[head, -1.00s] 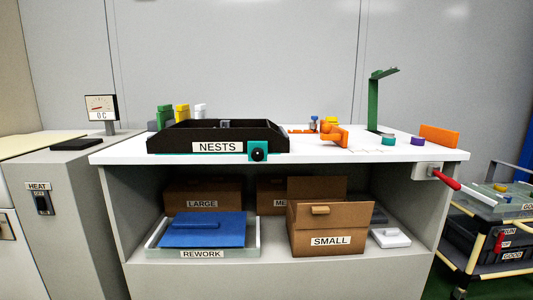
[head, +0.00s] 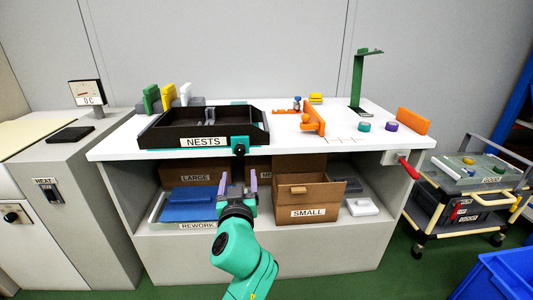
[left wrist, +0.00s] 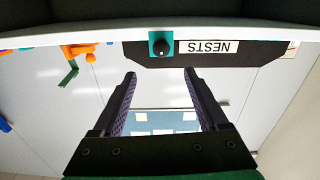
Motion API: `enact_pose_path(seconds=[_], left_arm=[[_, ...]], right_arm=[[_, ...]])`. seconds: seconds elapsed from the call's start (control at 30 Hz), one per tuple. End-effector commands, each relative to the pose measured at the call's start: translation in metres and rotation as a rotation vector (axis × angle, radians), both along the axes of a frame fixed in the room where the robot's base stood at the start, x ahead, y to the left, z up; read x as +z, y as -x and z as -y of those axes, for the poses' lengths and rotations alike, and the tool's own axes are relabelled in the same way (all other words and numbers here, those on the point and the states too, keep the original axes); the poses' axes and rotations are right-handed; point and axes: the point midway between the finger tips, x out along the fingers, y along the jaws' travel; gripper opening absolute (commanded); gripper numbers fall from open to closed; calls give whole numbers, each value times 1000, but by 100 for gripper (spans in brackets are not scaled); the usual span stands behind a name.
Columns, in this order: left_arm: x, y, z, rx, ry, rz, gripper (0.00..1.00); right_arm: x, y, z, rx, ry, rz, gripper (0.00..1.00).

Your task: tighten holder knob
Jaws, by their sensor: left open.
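The holder knob (head: 239,150) is a round black knob on a teal block at the front right corner of the black NESTS tray (head: 166,141), on the white worktop. My left gripper (head: 239,180) is open and empty, showing just below the knob in the head view, in front of the shelf opening. In the left wrist view the scene appears upside down. There the knob (left wrist: 161,48) shows beyond the two fingertips, roughly centred between them, and the gripper (left wrist: 160,73) appears apart from it. My right gripper is not in view.
An orange holder (head: 314,122), a green stand (head: 359,80) and small coloured parts sit on the worktop. A red-handled lever (head: 408,168) sticks out at its right front. Below, an open SMALL box (head: 309,197) and a blue REWORK piece (head: 188,204) lie on the shelf.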

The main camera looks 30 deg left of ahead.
Motion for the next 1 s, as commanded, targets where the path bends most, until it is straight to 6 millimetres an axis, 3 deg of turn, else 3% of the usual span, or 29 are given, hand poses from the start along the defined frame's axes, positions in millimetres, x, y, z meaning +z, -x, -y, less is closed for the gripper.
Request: enact_pose_path(seconds=[0.17,0.6,0.97,1.0], left_arm=[[2,-18,-16,11,-5,5,76],[-1,-104,-81,6,-5,1,76],[-1,-114,-88,5,-2,2,76],[-1,-114,-88,5,-2,1,65]], right_arm=[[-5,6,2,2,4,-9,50],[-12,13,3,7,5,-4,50],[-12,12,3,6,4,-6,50],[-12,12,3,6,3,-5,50]])
